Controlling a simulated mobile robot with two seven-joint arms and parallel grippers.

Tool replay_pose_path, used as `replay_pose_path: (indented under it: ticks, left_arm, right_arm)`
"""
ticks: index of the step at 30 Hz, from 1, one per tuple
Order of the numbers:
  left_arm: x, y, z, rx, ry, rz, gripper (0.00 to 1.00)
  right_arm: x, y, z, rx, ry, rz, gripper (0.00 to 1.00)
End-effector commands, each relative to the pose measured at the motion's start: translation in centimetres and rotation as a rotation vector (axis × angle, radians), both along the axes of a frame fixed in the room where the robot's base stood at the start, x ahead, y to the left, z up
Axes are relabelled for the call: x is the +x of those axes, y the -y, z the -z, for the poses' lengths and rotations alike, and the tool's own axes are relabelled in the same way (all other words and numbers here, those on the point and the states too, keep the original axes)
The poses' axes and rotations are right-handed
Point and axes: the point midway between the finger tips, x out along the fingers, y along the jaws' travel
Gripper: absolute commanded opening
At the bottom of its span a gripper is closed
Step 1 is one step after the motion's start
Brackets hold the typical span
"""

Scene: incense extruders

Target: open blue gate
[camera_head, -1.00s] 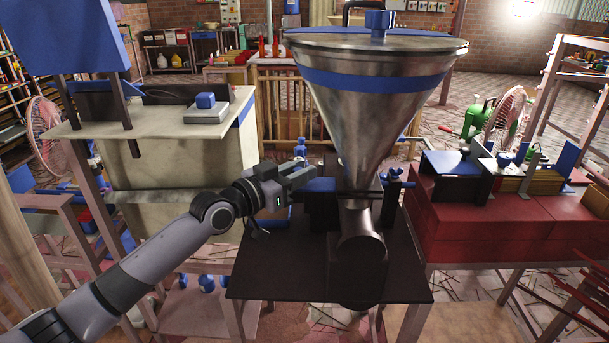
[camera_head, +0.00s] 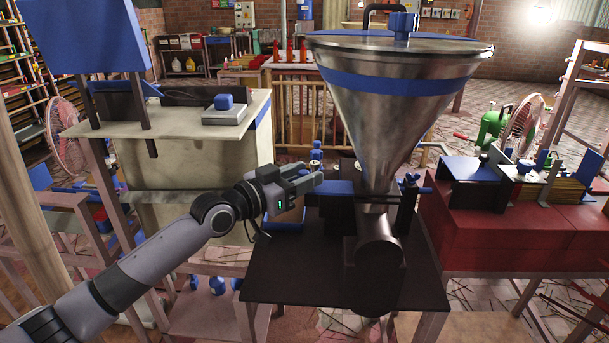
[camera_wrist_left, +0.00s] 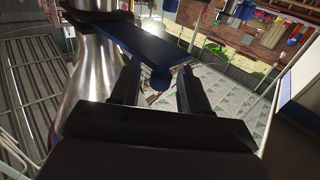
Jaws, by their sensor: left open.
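The steel hopper (camera_head: 392,110) narrows to a neck on a dark extruder (camera_head: 375,262). The blue gate (camera_head: 338,187) is a flat plate sticking out to the left from under the hopper neck. In the left wrist view the gate (camera_wrist_left: 148,43) lies ahead of the fingers, and a round blue knob (camera_wrist_left: 160,79) at its end sits between them. My left gripper (camera_head: 314,181) is at the gate's outer end. In the left wrist view its two fingers (camera_wrist_left: 158,74) are apart, with gaps beside the knob. My right gripper is not in view.
A dark table (camera_head: 300,270) carries the extruder. A red bench (camera_head: 490,225) with blue fixtures stands right. A blue bolt (camera_head: 412,182) is right of the neck.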

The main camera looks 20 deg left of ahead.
Motion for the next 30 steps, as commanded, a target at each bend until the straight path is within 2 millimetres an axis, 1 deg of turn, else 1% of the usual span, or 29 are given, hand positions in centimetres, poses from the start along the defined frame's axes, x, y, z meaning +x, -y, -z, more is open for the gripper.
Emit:
replay_pose_path:
  ticks: [9, 15, 19, 30]
  left_arm:
    - [-4.0, -2.1, 0.2, 0.005, -0.003, 0.001, 0.45]
    - [-5.4, -2.9, 0.2, 0.002, -0.002, 0.0, 0.45]
    - [-5.7, -3.1, 0.1, 0.003, -0.001, 0.0, 0.45]
    - [-5.7, -3.1, 0.1, 0.002, -0.001, 0.001, 0.45]
  right_arm:
    - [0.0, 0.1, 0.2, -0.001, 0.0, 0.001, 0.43]
    - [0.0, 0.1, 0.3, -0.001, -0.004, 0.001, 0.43]
    - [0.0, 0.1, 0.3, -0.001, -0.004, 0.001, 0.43]
    - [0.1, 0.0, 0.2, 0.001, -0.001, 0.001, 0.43]
